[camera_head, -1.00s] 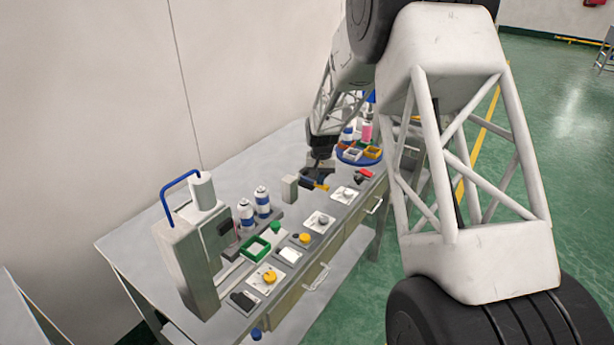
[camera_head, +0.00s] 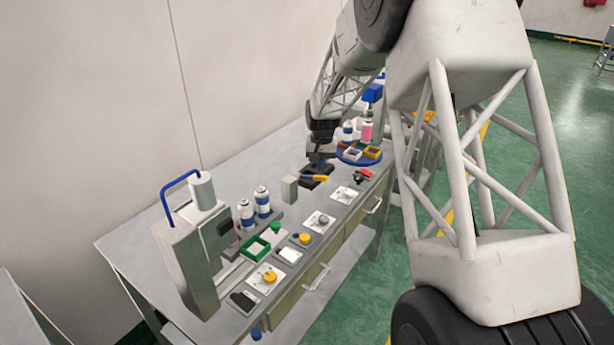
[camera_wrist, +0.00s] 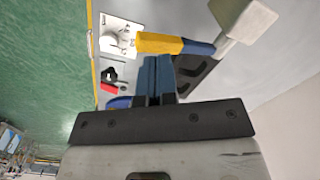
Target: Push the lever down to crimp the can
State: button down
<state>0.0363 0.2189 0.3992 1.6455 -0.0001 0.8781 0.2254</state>
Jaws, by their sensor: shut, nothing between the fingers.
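The crimping machine (camera_head: 185,258) is a tall grey stand at the left end of the bench in the head view. Its blue lever (camera_head: 180,184) is a bent bar standing up at the top. Two white and blue cans, one here (camera_head: 246,214) and one behind it (camera_head: 262,202), stand beside the machine. I cannot tell whether a can sits inside it. My gripper (camera_head: 318,168) is far to the right of the lever, over the bench's right part. In the wrist view its blue fingers (camera_wrist: 156,72) are shut and empty, close to a yellow and blue handled tool (camera_wrist: 165,44).
A grey block (camera_head: 290,188) stands between my gripper and the cans. A green square tray (camera_head: 256,248) and several small parts lie along the front. A blue round tray (camera_head: 350,158) with small boxes is right of my gripper. The bench's back strip is clear.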

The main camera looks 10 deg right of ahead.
jog(key=shift+r, duration=1.45)
jog(key=shift+r, duration=2.5)
jog(key=shift+s, duration=0.1)
